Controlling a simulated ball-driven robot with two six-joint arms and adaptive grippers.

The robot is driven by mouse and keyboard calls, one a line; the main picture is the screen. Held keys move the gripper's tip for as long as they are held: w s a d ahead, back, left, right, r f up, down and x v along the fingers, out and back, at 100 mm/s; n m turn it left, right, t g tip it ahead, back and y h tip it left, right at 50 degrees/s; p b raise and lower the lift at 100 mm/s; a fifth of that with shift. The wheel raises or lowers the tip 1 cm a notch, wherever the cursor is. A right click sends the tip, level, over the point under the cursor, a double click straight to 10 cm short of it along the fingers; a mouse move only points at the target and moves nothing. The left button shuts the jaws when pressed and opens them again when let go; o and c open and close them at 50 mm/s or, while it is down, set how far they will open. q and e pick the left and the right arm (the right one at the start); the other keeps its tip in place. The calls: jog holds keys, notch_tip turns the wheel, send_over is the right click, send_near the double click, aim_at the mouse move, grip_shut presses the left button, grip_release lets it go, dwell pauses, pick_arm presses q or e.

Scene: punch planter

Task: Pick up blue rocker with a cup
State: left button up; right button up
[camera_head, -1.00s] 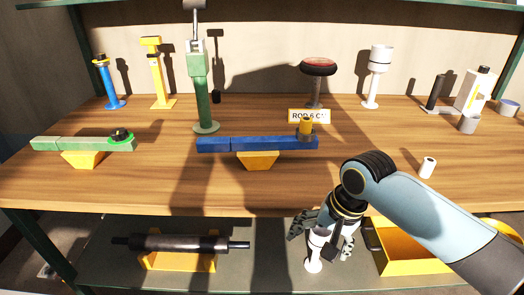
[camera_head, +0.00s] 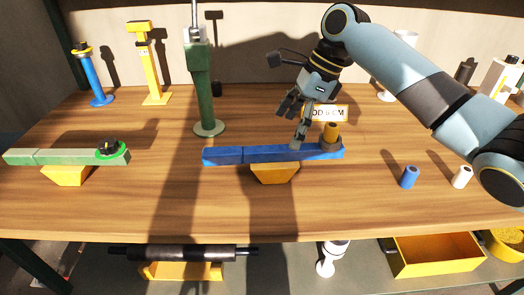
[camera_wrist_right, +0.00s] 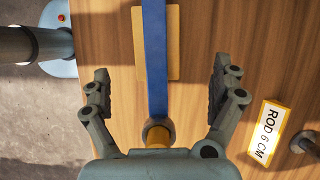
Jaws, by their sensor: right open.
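The blue rocker (camera_head: 240,155) is a long blue beam on a yellow wedge (camera_head: 275,173) on the wooden table. A brownish cup (camera_head: 331,143) with a yellow cylinder (camera_head: 332,129) in it sits at its right end. My right gripper (camera_head: 292,124) is open and empty, above the beam just left of the cup. In the right wrist view its fingers (camera_wrist_right: 158,90) spread on either side of the blue beam (camera_wrist_right: 155,60), with the cup (camera_wrist_right: 148,125) near the palm. I cannot tell the exact height. My left gripper is not in view.
A "ROD 6 CM" sign (camera_head: 335,113) stands behind the cup. A green stand (camera_head: 203,95) rises behind the beam's left end. A green rocker (camera_head: 60,156) stands at left. Small blue (camera_head: 409,177) and white (camera_head: 462,177) cylinders stand at right. The table's front is clear.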

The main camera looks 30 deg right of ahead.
aim_at(280, 147)
jog(key=x, duration=0.4)
jog(key=shift+s+a+b, duration=0.15)
jog(key=shift+s+b, duration=0.15)
jog(key=shift+s, duration=0.1)
jog(key=shift+w+a+f, duration=0.1)
jog(key=shift+w+f, duration=0.1)
jog(key=shift+f, duration=0.1)
jog(key=shift+w+a+f, duration=0.1)
jog(key=shift+f, duration=0.2)
jog(key=x, duration=0.3)
jog(key=shift+w+a+f+b, duration=0.1)
jog(key=shift+a+f+b, duration=0.2)
jog(key=shift+b, duration=0.05)
jog(key=shift+w+a+f, duration=0.1)
jog(key=shift+f, duration=0.35)
pick_arm(q)
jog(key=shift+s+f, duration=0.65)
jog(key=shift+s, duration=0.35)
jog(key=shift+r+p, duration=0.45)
jog(key=shift+p, duration=0.1)
pick_arm(e)
jog(key=shift+f, duration=0.15)
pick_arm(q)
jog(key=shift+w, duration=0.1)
pick_arm(e)
jog(key=shift+c, duration=0.4)
